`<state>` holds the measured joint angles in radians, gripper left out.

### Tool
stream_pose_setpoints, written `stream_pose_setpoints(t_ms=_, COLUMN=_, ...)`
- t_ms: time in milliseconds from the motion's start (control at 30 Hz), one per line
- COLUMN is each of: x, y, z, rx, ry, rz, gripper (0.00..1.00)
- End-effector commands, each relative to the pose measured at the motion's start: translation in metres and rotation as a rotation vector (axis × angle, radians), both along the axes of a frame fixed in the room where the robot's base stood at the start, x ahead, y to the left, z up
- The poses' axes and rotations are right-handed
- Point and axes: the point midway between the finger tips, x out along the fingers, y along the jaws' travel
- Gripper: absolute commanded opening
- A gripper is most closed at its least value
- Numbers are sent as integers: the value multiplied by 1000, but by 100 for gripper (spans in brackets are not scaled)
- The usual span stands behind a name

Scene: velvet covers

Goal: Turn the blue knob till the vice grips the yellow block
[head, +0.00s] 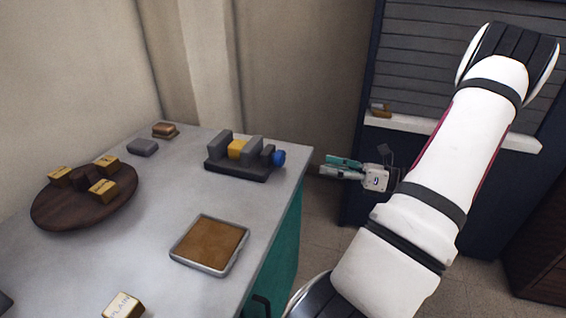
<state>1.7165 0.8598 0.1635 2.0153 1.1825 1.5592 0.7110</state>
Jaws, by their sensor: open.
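The dark grey vice (237,171) stands near the far right edge of the grey tabletop. The yellow block (238,149) sits between its two upright jaws; I cannot tell whether both jaws touch it. The blue knob (279,158) is on the vice's right end, facing the table's right edge. My gripper (325,166) is open and empty, off the table's right edge. It points left toward the knob and is apart from it.
On the grey table (190,190) are a tray with a brown surface (176,255), a round dark board with several yellow blocks (50,217), a labelled block (124,306), a grey block (143,147) and a brown block (165,130). A shuttered unit with a pale ledge (425,131) stands behind my arm.

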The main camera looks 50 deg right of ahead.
Motion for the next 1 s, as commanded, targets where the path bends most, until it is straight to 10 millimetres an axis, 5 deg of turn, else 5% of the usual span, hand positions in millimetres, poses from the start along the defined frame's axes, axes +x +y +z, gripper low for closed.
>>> stream_pose_setpoints(t_ms=600, x=104, y=38, z=-1, rx=-1, ry=0, rz=6, gripper=60)
stream_pose_setpoints(t_ms=1000, x=119, y=43, z=0, rx=-1, ry=1, rz=4, gripper=60)
